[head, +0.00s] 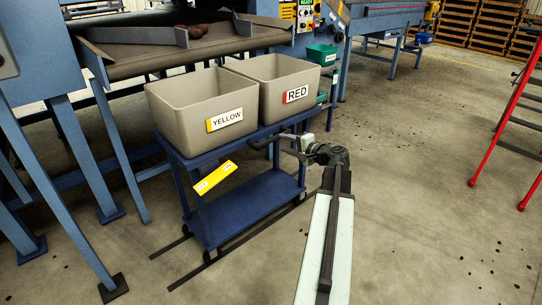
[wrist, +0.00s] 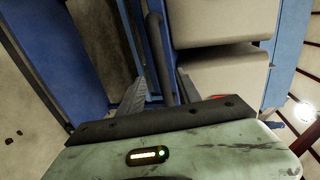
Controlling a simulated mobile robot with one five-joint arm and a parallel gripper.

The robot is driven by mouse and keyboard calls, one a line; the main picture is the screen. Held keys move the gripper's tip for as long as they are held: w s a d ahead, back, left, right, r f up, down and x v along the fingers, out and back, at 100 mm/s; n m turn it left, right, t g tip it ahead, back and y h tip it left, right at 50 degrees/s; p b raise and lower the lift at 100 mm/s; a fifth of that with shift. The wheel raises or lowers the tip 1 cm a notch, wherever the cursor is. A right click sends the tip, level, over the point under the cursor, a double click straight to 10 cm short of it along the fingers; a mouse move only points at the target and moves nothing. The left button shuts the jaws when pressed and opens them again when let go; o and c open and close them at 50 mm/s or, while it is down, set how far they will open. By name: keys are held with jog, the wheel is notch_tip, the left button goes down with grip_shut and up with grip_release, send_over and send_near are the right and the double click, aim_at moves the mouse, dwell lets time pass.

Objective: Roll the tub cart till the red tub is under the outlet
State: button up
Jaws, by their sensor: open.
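The blue tub cart (head: 248,203) stands on dark floor rails and carries two grey tubs side by side. The tub labelled RED (head: 272,100) is on the right; the tub labelled YELLOW (head: 190,118) is on the left. The machine's belt end with grey guides (head: 165,62), seemingly the outlet, is behind and above the tubs, nearer the yellow one. My gripper (head: 283,145) is at the cart's right end by its dark handle. In the wrist view my gripper (wrist: 161,92) is open, with the dark handle bar (wrist: 158,50) running between its fingers; contact cannot be told.
A yellow tag (head: 213,178) hangs at the cart's front left. Blue machine legs (head: 90,150) stand at the left. A green bin (head: 321,54) is behind the red tub. A red ladder-like frame (head: 505,110) is at the far right. Floor right of the cart is open.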

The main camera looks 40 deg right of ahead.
aim_at(277, 139)
jog(key=x, duration=0.2)
jog(key=b+x, duration=0.1)
jog(key=x, duration=0.2)
jog(key=d+x, duration=0.1)
jog(key=x, duration=0.2)
jog(key=shift+r, duration=0.2)
jog(key=shift+s, duration=0.1)
grip_shut()
dwell(1.1)
